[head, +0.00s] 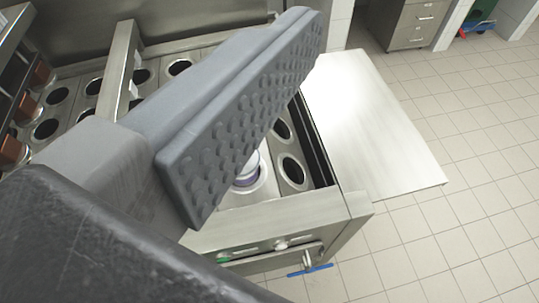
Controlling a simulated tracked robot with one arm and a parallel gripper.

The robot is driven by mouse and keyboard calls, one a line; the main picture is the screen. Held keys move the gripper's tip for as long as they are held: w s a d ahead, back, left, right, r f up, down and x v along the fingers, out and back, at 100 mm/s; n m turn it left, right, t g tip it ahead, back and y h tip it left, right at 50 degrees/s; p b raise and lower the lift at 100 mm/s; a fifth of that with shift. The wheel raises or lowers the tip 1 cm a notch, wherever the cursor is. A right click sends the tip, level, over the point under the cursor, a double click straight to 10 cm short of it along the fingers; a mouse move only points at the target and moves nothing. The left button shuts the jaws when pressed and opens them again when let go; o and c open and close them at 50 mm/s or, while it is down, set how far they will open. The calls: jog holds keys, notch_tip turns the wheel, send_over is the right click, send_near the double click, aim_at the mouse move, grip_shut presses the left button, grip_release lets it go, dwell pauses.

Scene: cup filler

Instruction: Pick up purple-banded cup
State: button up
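A white cup with a purple band (246,181) sits in a round well of the steel cup filler (235,215), near its front. Its upper left part is hidden behind my gripper. My gripper (242,118) fills the middle of the head view. One big grey finger shows, with the bare studded face of its pad turned towards the right. Nothing presses on that pad, and the other finger is out of view. The finger lies across the line of sight to the cup; the gap between them cannot be told.
Empty round wells (292,170) lie right of the cup, more at the left. An upright steel divider (118,70) stands there. Brown-red items (38,75) sit at the far left. A flat steel shelf (365,120) juts out right.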

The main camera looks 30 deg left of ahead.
jog(key=w+d+f+n+t+h+p, duration=0.1)
jog(key=w+d+f+n+t, duration=0.15)
jog(key=w, duration=0.85)
jog(key=w+a+f+n+g+y+p, duration=0.1)
jog(key=w+a+f+n+y+p, duration=0.15)
jog(key=w+f+n+y, duration=0.5)
jog(key=s+a+f+n+g+y, duration=0.1)
jog(key=s+a+f+g+y, duration=0.2)
jog(key=f, duration=0.7)
jog(key=s+a+f+g+y, duration=0.15)
jog(key=a+f+g, duration=0.25)
jog(key=f, duration=0.6)
jog(key=s+a+f+n+g+y, duration=0.1)
jog(key=s+a+f+g+y, duration=0.2)
jog(key=f, duration=0.6)
jog(key=shift+h, duration=0.8)
jog(key=x, duration=0.9)
jog(key=shift+w+a, duration=0.1)
jog(key=shift+a, duration=0.25)
jog(key=x, duration=0.2)
jog(key=f+b+x, duration=0.1)
jog(key=x, duration=0.1)
jog(key=shift+w+a+f, duration=0.1)
jog(key=shift+w+a, duration=0.25)
jog(key=shift+w, duration=0.05)
jog(key=c, duration=1.1)
